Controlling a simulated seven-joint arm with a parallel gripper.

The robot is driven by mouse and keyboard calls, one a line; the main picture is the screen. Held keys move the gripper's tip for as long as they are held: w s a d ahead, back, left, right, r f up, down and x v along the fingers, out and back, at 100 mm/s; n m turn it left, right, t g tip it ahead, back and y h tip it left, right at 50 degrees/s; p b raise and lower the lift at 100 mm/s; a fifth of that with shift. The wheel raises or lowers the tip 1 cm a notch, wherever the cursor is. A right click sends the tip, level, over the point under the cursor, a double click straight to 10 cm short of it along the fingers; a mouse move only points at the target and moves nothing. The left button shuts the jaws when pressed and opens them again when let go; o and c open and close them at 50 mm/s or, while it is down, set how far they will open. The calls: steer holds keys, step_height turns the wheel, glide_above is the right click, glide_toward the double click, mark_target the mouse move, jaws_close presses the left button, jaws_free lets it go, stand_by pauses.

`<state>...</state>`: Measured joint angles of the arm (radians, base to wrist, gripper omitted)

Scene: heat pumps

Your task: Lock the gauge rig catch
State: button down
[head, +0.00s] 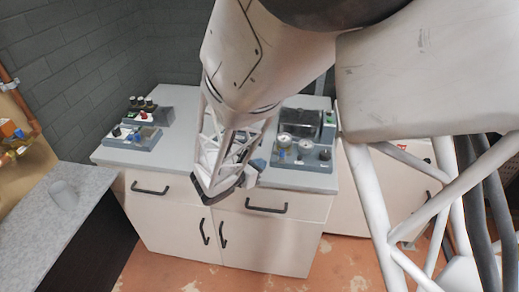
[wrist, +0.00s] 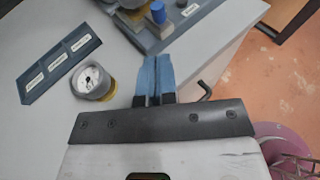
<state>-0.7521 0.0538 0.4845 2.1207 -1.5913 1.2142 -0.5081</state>
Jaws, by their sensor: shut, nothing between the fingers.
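The gauge rig (head: 304,152) stands on the right part of the counter in the head view, a grey-blue base with round dials, a blue knob and a dark knob. Part of it shows at the top of the wrist view (wrist: 165,25), cut off by the frame edge. I cannot make out which part is the catch or whether it is locked. My gripper (wrist: 157,78) has its blue fingers shut together, empty, pointing at the rig and apart from it. In the head view my gripper (head: 257,163) is just left of the rig.
A round gauge with a yellow band (wrist: 92,82) and a labelled three-slot tray (wrist: 58,66) are left of my fingers. Control boxes with knobs (head: 140,125) stand on the counter's left (head: 190,115). Drawer handles (head: 266,206) stick out below its front edge.

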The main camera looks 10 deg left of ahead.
mark_target(282, 152)
steer(key=x, duration=0.4)
steer(key=shift+r, duration=0.15)
steer(key=shift+w+d, duration=0.45)
steer(key=shift+w, duration=0.2)
steer(key=shift+w+d, duration=0.4)
steer(key=shift+w, duration=0.2)
steer(key=shift+w, duration=0.1)
